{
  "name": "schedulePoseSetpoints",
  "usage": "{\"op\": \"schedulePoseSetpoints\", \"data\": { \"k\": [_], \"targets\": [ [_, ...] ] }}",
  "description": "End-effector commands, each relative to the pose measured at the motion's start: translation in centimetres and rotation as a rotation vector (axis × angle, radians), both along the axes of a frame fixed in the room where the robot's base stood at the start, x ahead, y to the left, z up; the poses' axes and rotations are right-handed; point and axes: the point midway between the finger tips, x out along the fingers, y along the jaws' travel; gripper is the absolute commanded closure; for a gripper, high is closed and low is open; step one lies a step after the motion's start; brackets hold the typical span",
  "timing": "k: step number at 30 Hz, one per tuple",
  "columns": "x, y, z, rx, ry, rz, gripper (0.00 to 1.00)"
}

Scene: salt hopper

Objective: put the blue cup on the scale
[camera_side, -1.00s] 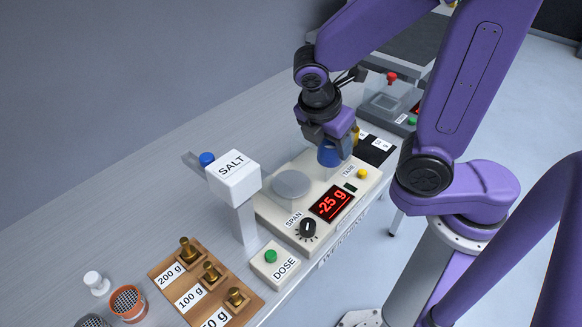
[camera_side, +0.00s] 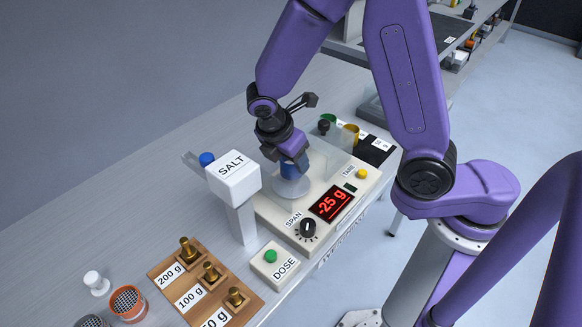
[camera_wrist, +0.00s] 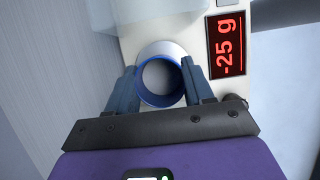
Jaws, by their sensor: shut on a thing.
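The blue cup (camera_side: 289,171) is held upright between the fingers of my gripper (camera_side: 291,160), over the round pan (camera_side: 291,189) of the scale (camera_side: 268,212). In the wrist view the fingers of my gripper (camera_wrist: 160,84) are shut on both sides of the blue cup (camera_wrist: 160,98), seen from above with its mouth open. The pan's pale edge (camera_wrist: 160,45) shows beyond the cup's rim. I cannot tell how small the gap between cup and pan is. The display (camera_side: 330,204) reads -25 g.
The SALT hopper (camera_side: 234,177) stands left of the pan. The DOSE box (camera_side: 273,264) and a wooden weight block (camera_side: 205,285) are in front. A green cup (camera_side: 327,121) and a yellow cup (camera_side: 351,132) stand behind. A clear panel (camera_side: 326,160) rises near the scale.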

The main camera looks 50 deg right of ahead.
Motion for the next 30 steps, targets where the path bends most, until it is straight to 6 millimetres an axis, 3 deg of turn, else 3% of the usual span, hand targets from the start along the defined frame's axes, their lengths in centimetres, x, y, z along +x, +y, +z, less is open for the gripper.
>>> {"op": "schedulePoseSetpoints", "data": {
  "k": [8, 22, 23, 24, 30],
  "targets": [
    [0.1, 0.0, -3.0, -0.001, 0.003, 0.0, 0.78],
    [0.1, 0.0, -3.6, 0.0, 0.001, 0.001, 0.78],
    [0.1, 0.0, -3.5, 0.0, 0.001, 0.0, 0.39],
    [0.1, 0.1, -3.5, 0.0, 0.0, 0.0, 0.26],
    [0.1, 0.0, -3.5, 0.0, 0.001, 0.0, 0.23]
  ]
}}
